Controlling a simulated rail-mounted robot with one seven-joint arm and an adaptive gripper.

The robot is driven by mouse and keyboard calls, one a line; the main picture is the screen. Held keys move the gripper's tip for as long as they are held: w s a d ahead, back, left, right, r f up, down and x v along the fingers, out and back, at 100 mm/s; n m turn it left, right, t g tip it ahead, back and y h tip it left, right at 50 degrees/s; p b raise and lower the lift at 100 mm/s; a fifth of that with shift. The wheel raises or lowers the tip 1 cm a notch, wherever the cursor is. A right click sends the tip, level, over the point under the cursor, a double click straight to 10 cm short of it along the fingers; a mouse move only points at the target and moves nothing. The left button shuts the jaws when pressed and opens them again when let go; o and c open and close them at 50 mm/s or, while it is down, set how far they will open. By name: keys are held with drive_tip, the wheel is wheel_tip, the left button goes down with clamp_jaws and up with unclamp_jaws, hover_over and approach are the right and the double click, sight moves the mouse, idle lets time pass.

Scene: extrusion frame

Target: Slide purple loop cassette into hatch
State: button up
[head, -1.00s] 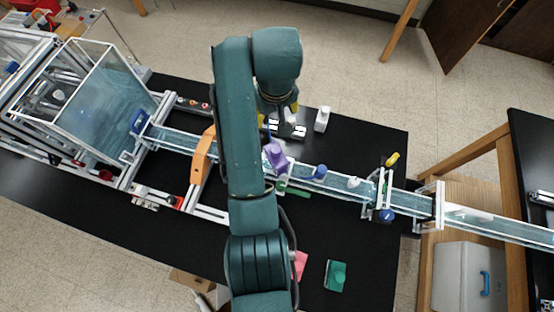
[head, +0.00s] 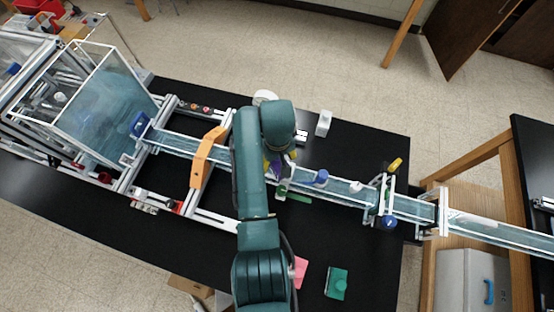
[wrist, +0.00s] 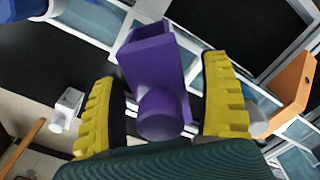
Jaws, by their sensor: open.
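The purple loop cassette (wrist: 158,75) is a box with an open top and a round knob facing me. In the wrist view it stands between the yellow fingers of my gripper (wrist: 163,72), with a gap visible on both sides. My gripper is open around it. In the head view my arm hides most of the cassette (head: 276,171), which shows as a small purple patch over the clear channel (head: 340,187). I cannot tell which opening is the hatch, or whether the cassette sits in it.
An orange arch (head: 205,157) spans the channel to the left. A blue knob (head: 320,177) and a white knob (head: 356,187) stand along it to the right.

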drive_tip(key=shift+f, duration=1)
drive_tip(key=c, duration=1.4)
drive_tip(key=shift+o, duration=0.2)
drive_tip(key=shift+r, duration=0.1)
